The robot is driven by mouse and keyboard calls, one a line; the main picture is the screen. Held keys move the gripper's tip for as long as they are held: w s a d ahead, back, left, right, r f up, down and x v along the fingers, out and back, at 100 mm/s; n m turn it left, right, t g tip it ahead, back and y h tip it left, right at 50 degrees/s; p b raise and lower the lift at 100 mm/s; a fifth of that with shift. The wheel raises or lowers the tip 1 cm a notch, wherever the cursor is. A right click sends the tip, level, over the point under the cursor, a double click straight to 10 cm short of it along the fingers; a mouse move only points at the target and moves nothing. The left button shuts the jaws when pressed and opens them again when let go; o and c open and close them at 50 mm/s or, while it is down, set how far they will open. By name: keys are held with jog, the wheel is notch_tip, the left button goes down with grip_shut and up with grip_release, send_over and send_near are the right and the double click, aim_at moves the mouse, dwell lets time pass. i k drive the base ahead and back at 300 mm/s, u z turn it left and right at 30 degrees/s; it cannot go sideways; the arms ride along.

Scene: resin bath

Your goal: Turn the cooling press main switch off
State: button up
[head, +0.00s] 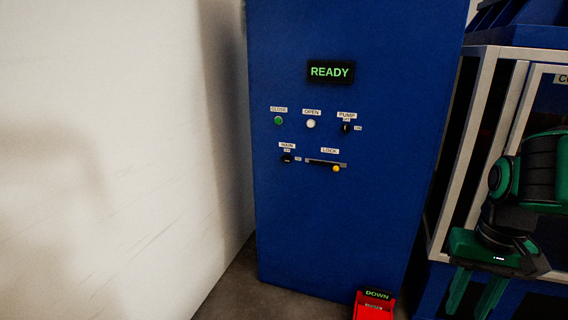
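The main switch (287,158) is a small black rotary knob on the front of a tall blue cabinet (330,230). A MAIN label (287,145) sits above it, with one small label just over the knob and another to its right. The knob looks turned toward the right-hand label, but it is too small to be sure. My gripper (472,308) is at the lower right, well right of and below the switch. Its green fingers point down and stand apart with nothing visible between them. The fingertips lie near the lower picture edge.
The cabinet also bears a READY display (331,72), a green CLOSE button (278,120), a white OPEN button (311,124), a PUMP knob (347,128) and a LOCK slider (336,168). A red pedal (374,305) marked DOWN is on the floor. A pale wall is left; a framed machine (485,130) right.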

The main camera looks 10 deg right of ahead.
aim_at(286, 158)
jog(key=z, duration=0.05)
jog(key=k, duration=0.6)
jog(key=z, duration=0.3)
jog(key=i, duration=1.85)
jog(key=u, duration=0.55)
